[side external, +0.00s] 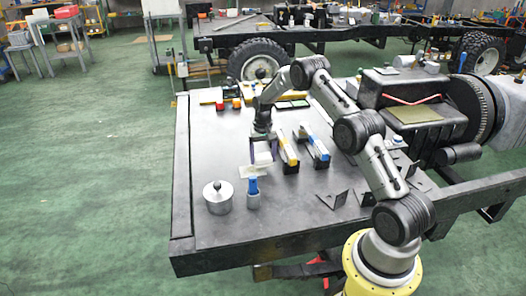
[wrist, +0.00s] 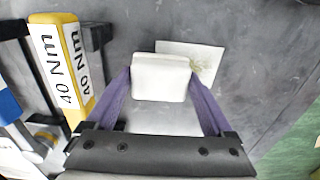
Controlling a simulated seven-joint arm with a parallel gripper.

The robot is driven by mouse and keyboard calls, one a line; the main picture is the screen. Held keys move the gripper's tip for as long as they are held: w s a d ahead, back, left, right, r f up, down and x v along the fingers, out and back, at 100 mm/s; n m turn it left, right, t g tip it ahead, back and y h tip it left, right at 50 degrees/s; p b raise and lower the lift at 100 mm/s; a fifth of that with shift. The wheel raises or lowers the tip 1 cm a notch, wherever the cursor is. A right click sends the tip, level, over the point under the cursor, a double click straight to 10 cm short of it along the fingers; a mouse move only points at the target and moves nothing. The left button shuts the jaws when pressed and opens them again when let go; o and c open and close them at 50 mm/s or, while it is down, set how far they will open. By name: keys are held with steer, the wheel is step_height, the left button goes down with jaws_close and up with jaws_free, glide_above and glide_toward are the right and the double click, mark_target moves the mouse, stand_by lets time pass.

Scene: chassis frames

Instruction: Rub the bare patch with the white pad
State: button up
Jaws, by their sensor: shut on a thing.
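The white pad (wrist: 160,78) is held between the two purple fingers of my gripper (wrist: 161,82) in the wrist view. In the side view the pad (side external: 264,157) shows below my gripper (side external: 263,147), over the dark table top. In the side view the pale patch (side external: 254,172) lies just in front of the pad. I cannot tell whether the pad touches the surface.
A yellow torque tool marked 40 Nm (wrist: 65,70) stands close to my gripper; a blue one (side external: 314,145) is beside it. A round metal can (side external: 218,198) and a blue-topped bottle (side external: 253,193) stand near the front. Dark angle brackets (side external: 333,198) lie right. The table's left part is clear.

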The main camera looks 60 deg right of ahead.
mark_target(242, 172)
steer(key=shift+f, duration=0.5)
steer(key=shift+w+a+f, duration=0.25)
steer(key=shift+f, duration=0.4)
steer(key=shift+w+a, duration=2.65)
steer(key=shift+a, duration=0.05)
steer(key=shift+s+d, duration=2.85)
steer(key=shift+d, duration=0.05)
steer(key=shift+r, duration=4)
steer(key=shift+s, duration=0.1)
